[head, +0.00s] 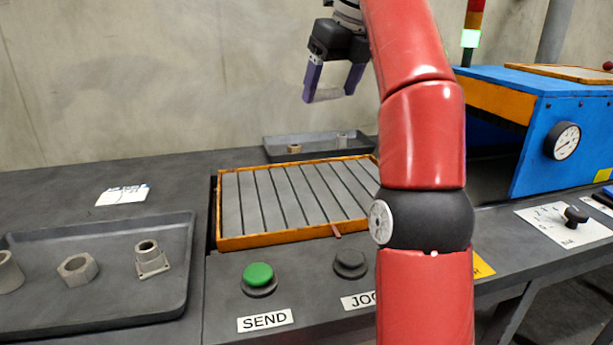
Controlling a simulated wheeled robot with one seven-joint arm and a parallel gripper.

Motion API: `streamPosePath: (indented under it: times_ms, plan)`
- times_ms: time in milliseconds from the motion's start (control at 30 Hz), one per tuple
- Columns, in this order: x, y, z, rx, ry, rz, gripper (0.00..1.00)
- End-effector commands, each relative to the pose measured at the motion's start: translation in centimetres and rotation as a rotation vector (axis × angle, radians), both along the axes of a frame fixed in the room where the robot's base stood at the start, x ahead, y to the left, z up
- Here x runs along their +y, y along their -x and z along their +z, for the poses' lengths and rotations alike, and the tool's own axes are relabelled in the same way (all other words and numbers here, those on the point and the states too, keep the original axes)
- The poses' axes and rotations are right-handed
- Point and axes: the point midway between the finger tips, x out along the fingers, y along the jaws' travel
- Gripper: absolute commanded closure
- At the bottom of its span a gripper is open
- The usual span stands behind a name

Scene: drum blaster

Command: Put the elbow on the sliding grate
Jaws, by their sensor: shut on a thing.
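My gripper (332,88) is in the upper middle of the head view, raised above the far side of the sliding grate. The sliding grate (258,197) is a grey slatted bed with an orange frame, set in the bench. Its visible slats are bare. My red arm hides its right end.
A dark tray (180,290) at left holds several grey fittings, including a hex nut (78,269) and a flanged fitting (151,260). A back tray (270,148) holds small parts. A green SEND button (258,276) is in front. A blue machine (545,110) stands at right.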

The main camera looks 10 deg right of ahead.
Motion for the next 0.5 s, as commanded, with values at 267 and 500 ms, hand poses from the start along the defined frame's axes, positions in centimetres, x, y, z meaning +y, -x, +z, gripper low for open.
streamPosePath:
  times_ms: [267, 500]
  plan:
    - [0.8, 0.0, -1.1, 0.011, 0.022, 0.0, 0.47]
    - [-0.1, 0.3, -3.0, 0.004, -0.003, -0.013, 0.47]
